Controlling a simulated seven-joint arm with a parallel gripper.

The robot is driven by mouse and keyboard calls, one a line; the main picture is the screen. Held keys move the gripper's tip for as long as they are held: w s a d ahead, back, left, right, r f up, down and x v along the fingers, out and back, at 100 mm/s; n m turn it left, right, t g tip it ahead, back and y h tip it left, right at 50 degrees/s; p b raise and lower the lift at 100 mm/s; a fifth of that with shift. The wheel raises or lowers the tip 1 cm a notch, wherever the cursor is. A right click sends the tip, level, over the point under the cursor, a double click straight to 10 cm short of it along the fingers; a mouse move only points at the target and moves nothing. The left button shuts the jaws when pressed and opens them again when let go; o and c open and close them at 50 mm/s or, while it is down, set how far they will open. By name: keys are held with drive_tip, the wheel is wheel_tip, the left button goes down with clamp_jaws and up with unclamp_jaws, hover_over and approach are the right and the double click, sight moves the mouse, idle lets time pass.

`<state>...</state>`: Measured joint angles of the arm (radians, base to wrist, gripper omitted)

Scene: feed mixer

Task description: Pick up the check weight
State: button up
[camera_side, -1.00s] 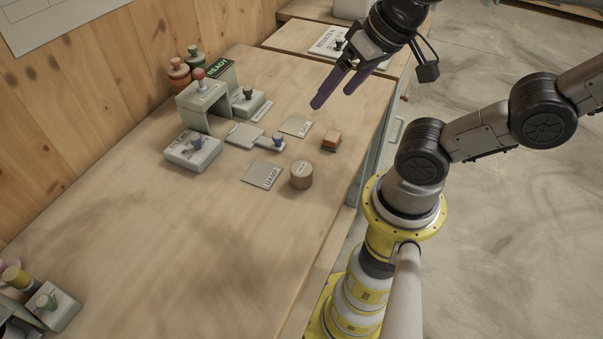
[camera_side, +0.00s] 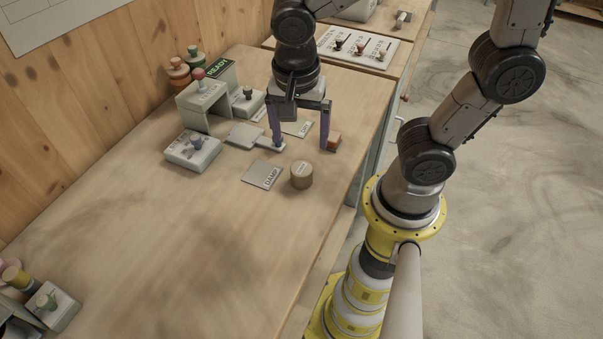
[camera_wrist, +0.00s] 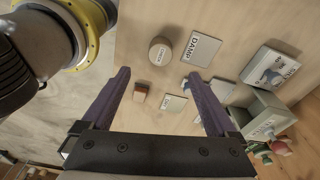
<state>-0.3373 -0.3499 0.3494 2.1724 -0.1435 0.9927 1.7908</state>
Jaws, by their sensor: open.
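The check weight is a squat, round brown-grey cylinder (camera_side: 302,176) standing upright on the bench. It also shows in the wrist view (camera_wrist: 159,52), with lettering on its top. My gripper (camera_side: 303,147) points down behind the weight in the side view, its two purple fingers spread wide with nothing between them. In the wrist view the weight lies just beyond the fingertips (camera_wrist: 158,75), between their lines. The fingers are apart from the weight.
A small orange-brown block (camera_side: 334,141) is close by the right finger. A DAMP card (camera_side: 262,174) lies left of the weight. A grey plate with a blue knob (camera_side: 245,134) is near the left finger. A grey READY stand (camera_side: 203,103) is further left.

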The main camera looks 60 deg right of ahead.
sight(301, 169)
drive_tip(key=f, duration=0.4)
drive_tip(key=d+f, duration=0.1)
drive_tip(key=f, duration=0.7)
drive_tip(key=shift+w+d, duration=0.25)
drive_tip(key=shift+d, duration=0.1)
clamp_jaws()
